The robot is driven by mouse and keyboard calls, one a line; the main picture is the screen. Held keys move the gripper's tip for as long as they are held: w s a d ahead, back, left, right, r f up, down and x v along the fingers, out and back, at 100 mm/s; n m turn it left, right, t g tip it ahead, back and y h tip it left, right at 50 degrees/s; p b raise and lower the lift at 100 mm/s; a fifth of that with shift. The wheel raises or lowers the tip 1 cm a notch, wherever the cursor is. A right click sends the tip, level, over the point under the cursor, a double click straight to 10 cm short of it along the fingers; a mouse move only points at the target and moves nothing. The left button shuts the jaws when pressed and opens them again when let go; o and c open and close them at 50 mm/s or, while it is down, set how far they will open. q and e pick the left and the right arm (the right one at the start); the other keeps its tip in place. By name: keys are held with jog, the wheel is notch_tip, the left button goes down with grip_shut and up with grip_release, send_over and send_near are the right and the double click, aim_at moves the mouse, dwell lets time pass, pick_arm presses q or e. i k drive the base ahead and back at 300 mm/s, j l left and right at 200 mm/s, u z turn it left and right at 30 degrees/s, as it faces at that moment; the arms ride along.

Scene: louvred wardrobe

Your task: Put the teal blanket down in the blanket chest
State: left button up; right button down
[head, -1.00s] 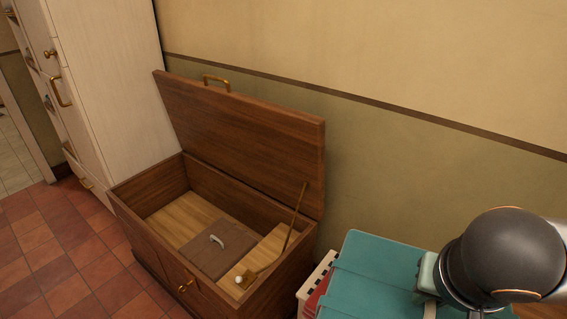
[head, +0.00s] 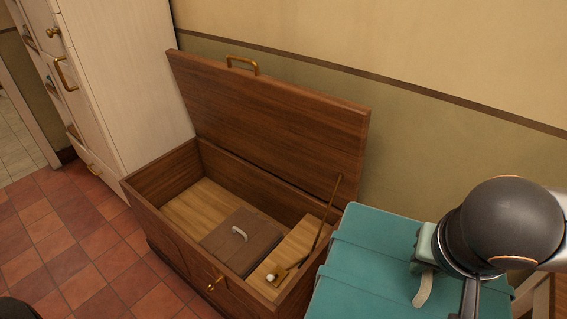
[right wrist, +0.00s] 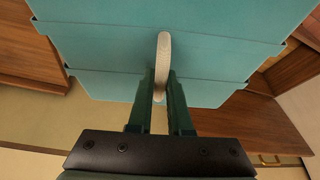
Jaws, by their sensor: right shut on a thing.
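The teal blanket (head: 375,250) is a folded block with ridged bands and a pale strap loop. My right gripper (right wrist: 161,90) is shut on this loop in the right wrist view, and the blanket hangs from it. In the head view the right gripper (head: 424,262) is at the right, partly hidden by its wrist. The wooden blanket chest (head: 180,230) stands open left of the blanket, its lid (head: 270,120) raised. The blanket overlaps the chest's right end in the picture; its height above the rim is unclear. My left gripper is out of view.
Inside the chest, a brown lidded panel (head: 230,255) with a pale handle covers part of the floor. Bare pale floor (head: 195,207) lies to its left. A brass stay (head: 325,220) slants at the right end. A white cabinet (head: 125,75) stands left of the chest.

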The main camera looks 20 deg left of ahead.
aim_at(193, 208)
jog(key=i+j, duration=0.1)
jog(key=j, duration=0.4)
jog(key=i+j, duration=0.1)
jog(key=j, duration=0.4)
jog(key=i+j, duration=0.1)
jog(key=j, duration=0.45)
jog(key=i+j, duration=0.1)
jog(key=j, duration=0.4)
jog(key=i+j, duration=0.1)
jog(key=j, duration=0.4)
jog(key=i+j, duration=0.1)
jog(key=j, duration=0.4)
jog(key=i+j, duration=0.1)
jog(key=j, duration=0.4)
jog(key=i+j, duration=0.1)
jog(key=j, duration=0.45)
